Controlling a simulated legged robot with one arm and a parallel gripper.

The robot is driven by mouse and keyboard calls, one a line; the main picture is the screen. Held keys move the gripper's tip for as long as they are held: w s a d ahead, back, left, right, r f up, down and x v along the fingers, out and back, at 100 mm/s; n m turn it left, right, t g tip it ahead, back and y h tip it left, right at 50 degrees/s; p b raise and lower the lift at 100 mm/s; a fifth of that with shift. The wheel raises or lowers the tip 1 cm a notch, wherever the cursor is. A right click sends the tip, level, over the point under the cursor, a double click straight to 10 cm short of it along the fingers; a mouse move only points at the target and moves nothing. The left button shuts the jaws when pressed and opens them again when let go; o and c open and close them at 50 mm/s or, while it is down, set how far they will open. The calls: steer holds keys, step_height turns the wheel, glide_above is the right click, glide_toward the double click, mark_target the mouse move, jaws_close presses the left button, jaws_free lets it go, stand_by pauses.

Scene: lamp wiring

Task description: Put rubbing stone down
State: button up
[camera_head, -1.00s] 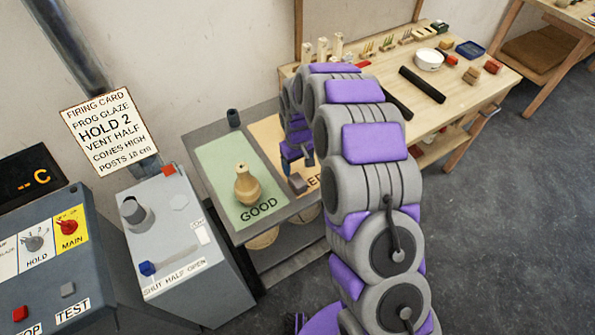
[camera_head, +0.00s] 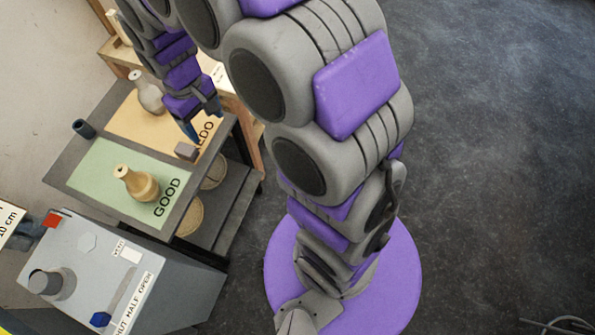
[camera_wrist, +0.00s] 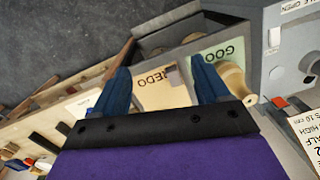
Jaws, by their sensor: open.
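The rubbing stone appears to be the small grey block (camera_head: 187,151) at the front of the tan REDO mat (camera_head: 124,118), beside its lettering. My gripper (camera_head: 197,124) is just above and behind the block, pointing down. In the wrist view its two blue fingers (camera_wrist: 160,66) are spread wide, with the REDO mat between and beyond them. No held thing shows clearly between them. The head view does not show whether a fingertip touches the block.
A tan vase (camera_head: 136,184) stands on the green GOOD mat (camera_head: 95,168). A paler vase (camera_head: 150,92) stands on the REDO mat behind my gripper. A dark cup (camera_head: 84,129) is at the table's left. A grey control box (camera_head: 90,265) stands in front.

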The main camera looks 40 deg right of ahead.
steer(key=s+d+r+m, duration=0.2)
steer(key=s+d+r, duration=0.1)
steer(key=s, duration=1)
steer(key=s+d+r+m+g, duration=0.1)
steer(key=s+d+r+m, duration=0.1)
steer(key=s, duration=1)
steer(key=d+r, duration=0.1)
steer(key=d, duration=0.1)
steer(key=shift+s+d+r, duration=0.25)
steer(key=shift+s+d, duration=0.15)
steer(key=shift+w, duration=0.1)
